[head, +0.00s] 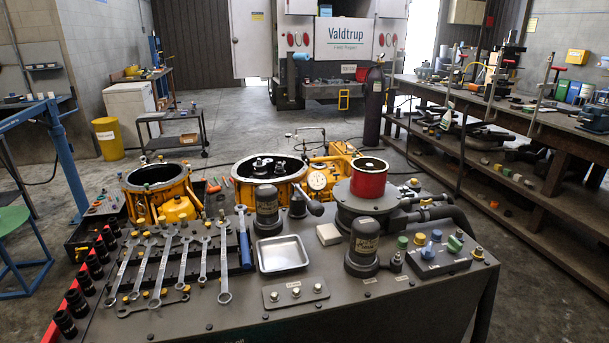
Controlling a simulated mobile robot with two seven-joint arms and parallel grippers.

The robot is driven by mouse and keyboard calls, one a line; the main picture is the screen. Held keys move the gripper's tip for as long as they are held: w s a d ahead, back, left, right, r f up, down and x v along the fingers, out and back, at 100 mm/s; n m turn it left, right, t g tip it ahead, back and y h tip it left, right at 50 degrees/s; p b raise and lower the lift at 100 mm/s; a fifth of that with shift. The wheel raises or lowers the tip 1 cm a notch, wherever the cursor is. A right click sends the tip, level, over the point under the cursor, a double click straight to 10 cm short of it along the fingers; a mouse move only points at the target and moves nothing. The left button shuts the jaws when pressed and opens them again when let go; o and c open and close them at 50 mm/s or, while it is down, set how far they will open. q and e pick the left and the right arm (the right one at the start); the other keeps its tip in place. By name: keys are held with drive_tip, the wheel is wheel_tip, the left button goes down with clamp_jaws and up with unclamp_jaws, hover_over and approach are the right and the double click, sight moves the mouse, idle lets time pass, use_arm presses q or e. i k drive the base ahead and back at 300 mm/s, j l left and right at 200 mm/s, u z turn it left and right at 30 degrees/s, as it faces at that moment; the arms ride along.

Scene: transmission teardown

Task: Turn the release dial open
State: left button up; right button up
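Neither of my grippers is in the head view. No part that I can surely name as the release dial stands out. A dark control box (447,264) with blue, yellow and green knobs sits at the bench's right end; a blue knob (428,251) is on its left part. A red cylinder (369,178) stands upright on a dark round fixture (362,215) behind it. A round white-faced gauge (317,181) is beside the open yellow housing (247,191). Markings on the knobs are too small to read.
The dark bench (400,312) holds several wrenches (164,266), a metal tray (282,254) and two dark cylindrical units (267,208) (363,245). The bench's front right top is clear. A shelving bench (540,128) stands at right.

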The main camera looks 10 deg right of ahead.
sight(454, 245)
drive_tip(key=z, duration=1.3)
drive_tip(key=i+j+z, duration=0.1)
drive_tip(key=z, duration=0.2)
drive_tip(key=i+j+z, duration=0.3)
drive_tip(key=k+l, duration=0.1)
drive_tip(key=l, duration=0.05)
